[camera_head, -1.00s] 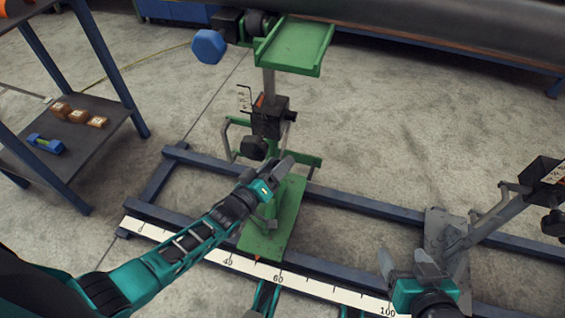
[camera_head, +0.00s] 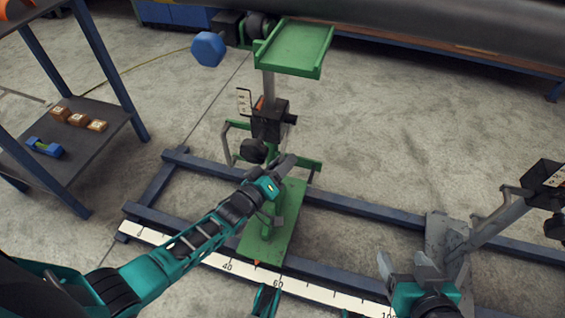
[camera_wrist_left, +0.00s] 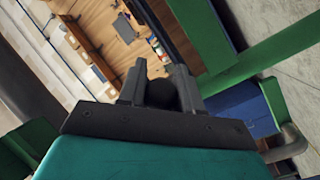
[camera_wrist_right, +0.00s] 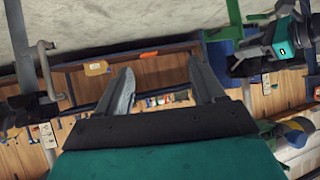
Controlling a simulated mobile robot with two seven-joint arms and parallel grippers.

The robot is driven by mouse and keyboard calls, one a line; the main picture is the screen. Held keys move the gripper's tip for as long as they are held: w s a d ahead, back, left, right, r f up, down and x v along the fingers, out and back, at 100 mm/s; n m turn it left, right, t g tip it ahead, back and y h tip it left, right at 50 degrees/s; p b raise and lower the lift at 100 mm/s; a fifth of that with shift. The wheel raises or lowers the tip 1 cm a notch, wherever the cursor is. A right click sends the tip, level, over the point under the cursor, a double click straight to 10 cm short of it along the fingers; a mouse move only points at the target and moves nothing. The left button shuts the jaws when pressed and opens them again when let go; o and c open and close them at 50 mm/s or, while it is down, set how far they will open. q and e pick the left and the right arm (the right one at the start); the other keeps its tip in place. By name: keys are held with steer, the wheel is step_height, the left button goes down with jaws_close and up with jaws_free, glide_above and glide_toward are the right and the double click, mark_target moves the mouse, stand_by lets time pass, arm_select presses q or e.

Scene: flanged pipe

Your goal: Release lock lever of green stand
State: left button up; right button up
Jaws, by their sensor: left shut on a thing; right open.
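The green stand (camera_head: 269,226) stands on the blue rail frame, with a green tray-like top (camera_head: 297,48) and a black box (camera_head: 268,121) on its post. My left gripper (camera_head: 284,164) is at the lower post, just right of and below a black knob (camera_head: 253,151). In the left wrist view a dark rounded part (camera_wrist_left: 162,94) sits between its fingers, which are shut on it; it appears to be the lock lever, mostly hidden by the fingers. My right gripper (camera_head: 407,266) is open and empty at the lower right, away from the green stand; its spread fingers show in the right wrist view (camera_wrist_right: 163,88).
A grey stand (camera_head: 447,240) is beside my right gripper. A large dark pipe (camera_head: 430,25) runs across the top. A shelf (camera_head: 85,150) stands at left. A white scale (camera_head: 215,262) runs along the near rail.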

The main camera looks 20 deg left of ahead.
arm_select(q)
jaws_close()
steer(key=r+p, duration=0.1)
steer(key=s+r+p, duration=0.1)
steer(key=p, duration=0.1)
steer(key=shift+r, duration=0.25)
steer(key=shift+s+r, duration=0.1)
steer(key=shift+s, duration=0.05)
steer(key=o, duration=0.9)
jaws_free()
arm_select(e)
steer(key=shift+s+d+r, duration=0.15)
steer(key=shift+d+r, duration=0.25)
steer(key=shift+r, duration=0.4)
arm_select(q)
steer(key=shift+s, duration=0.1)
steer(key=p+v, duration=0.3)
steer(key=v, duration=0.9)
steer(key=shift+s+a, duration=0.15)
steer(key=shift+s, duration=0.2)
arm_select(e)
step_height(320, 180, up, 3)
steer(key=shift+a, duration=0.1)
